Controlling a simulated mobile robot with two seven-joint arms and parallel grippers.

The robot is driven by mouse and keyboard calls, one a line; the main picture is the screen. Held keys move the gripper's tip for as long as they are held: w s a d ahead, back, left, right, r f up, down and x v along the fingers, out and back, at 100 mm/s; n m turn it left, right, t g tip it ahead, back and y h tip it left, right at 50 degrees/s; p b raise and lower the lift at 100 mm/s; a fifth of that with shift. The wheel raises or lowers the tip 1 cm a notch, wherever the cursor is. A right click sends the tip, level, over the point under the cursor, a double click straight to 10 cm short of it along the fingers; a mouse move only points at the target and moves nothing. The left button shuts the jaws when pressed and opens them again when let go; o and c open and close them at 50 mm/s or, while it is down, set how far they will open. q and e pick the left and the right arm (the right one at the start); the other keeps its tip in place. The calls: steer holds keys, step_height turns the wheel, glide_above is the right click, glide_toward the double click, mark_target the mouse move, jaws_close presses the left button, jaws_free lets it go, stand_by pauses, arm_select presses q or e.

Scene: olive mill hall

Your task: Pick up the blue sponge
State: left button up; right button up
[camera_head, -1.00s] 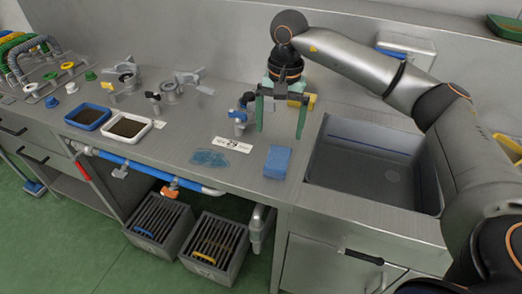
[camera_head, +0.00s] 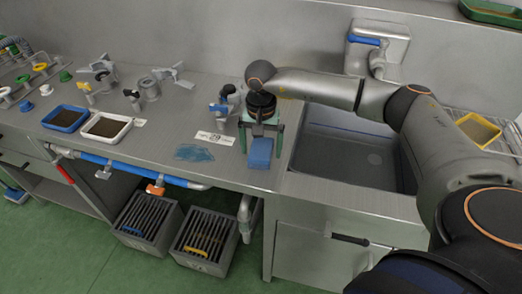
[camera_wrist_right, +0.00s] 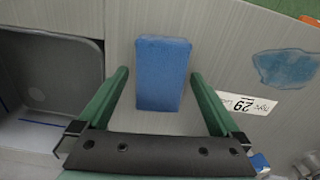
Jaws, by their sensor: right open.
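The blue sponge (camera_head: 260,153) lies on the steel counter, left of the sink. It also shows in the right wrist view (camera_wrist_right: 162,74), as an upright blue block in the picture. My right gripper (camera_head: 261,142) is above the sponge, with its green fingers spread to either side of it. In the right wrist view the open fingers (camera_wrist_right: 158,82) are apart from the sponge, with a gap on each side. How high the fingertips are above the counter is hard to tell. My left gripper is not in view.
The sink (camera_head: 345,150) is right of the sponge. A blue puddle-like patch (camera_head: 194,153) and a white label (camera_head: 215,138) lie left of it. A blue-handled valve (camera_head: 222,108) stands behind. The counter's front edge is close.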

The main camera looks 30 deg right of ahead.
steer(key=shift+f, duration=0.3)
steer(key=c, duration=1.3)
steer(key=shift+o, duration=0.2)
steer(key=shift+r, duration=0.1)
steer(key=shift+r, duration=0.45)
step_height(320, 180, up, 2)
steer(key=shift+r+b, duration=0.2)
steer(key=shift+b, duration=0.2)
steer(key=s+r, duration=0.1)
steer(key=s+a+r, duration=0.1)
steer(key=s+r, duration=0.2)
steer(key=r, duration=0.1)
steer(key=shift+s+a+r, duration=0.2)
steer(key=shift+a, duration=0.2)
steer(key=s+a+r+b, duration=0.1)
steer(key=s+a+r, duration=0.2)
steer(key=s, duration=0.5)
steer(key=shift+s+a+r, duration=0.15)
steer(key=shift+s+r, duration=0.2)
steer(key=shift+r, duration=0.25)
